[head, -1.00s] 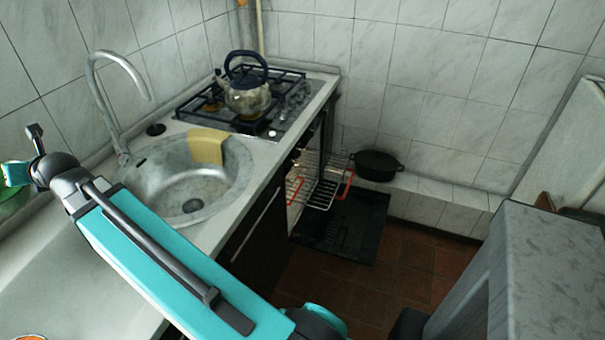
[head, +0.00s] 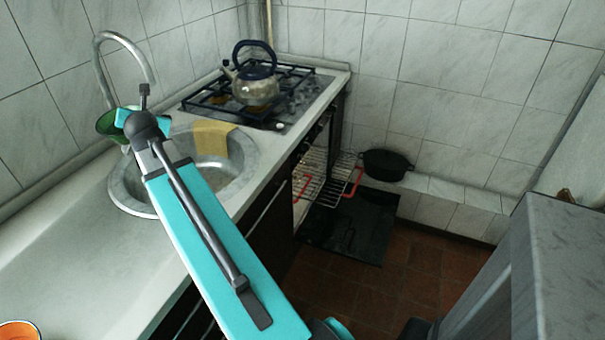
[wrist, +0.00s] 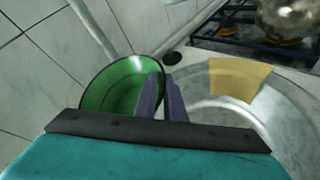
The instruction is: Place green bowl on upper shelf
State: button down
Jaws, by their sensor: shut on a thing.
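The green bowl (head: 107,126) is at the left, by the base of the tap and beside the sink. It is largely hidden by my gripper in the head view. In the wrist view the bowl (wrist: 112,84) is tilted with its inside showing, and my gripper (wrist: 162,84) is shut on its right rim. The fingertips are hidden in the head view. Wire racks (head: 322,178) with red ends stick out of the open oven, one above another. No other shelf is clear to me.
The sink (head: 235,172) holds a yellow cloth (head: 212,137) over its rim. A kettle (head: 256,84) stands on the gas hob. A black pot (head: 386,164) sits on the tiled ledge, past the lowered oven door (head: 350,230). A grey cabinet (head: 560,260) is at right. An orange-rimmed item (head: 20,332) is at lower left.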

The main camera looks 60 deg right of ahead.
jog(key=s+d+f+m+g+h+b, duration=0.2)
jog(key=s+d+f+m+g+b, duration=0.15)
jog(key=s+d, duration=0.85)
jog(key=s+d+f+m+g+h+b, duration=0.3)
jog(key=s+d, duration=0.5)
jog(key=d, duration=0.7)
jog(key=s+d+f+m+g+b, duration=0.1)
jog(key=s+d+m+g+b, duration=0.15)
jog(key=s+d, duration=0.45)
jog(key=s+d+m+g+b, duration=0.2)
jog(key=s+d+g, duration=0.1)
jog(key=s, duration=0.8)
jog(key=s+d+f+m+g+b, duration=0.1)
jog(key=s+d+m+g+b, duration=0.15)
jog(key=s+d, duration=0.45)
jog(key=a+f+n+t+b, duration=0.1)
jog(key=a+f+b, duration=0.1)
jog(key=f, duration=0.9)
jog(key=a+f+n+t+b, duration=0.1)
jog(key=a+f+b, duration=0.2)
jog(key=f, duration=0.9)
jog(key=a+f+n+t+b, duration=0.1)
jog(key=a+f+t+b, duration=0.1)
jog(key=f, duration=0.9)
jog(key=shift+s+a+f+b, duration=0.15)
jog(key=shift+s+f+b, duration=0.2)
jog(key=shift+b, duration=0.45)
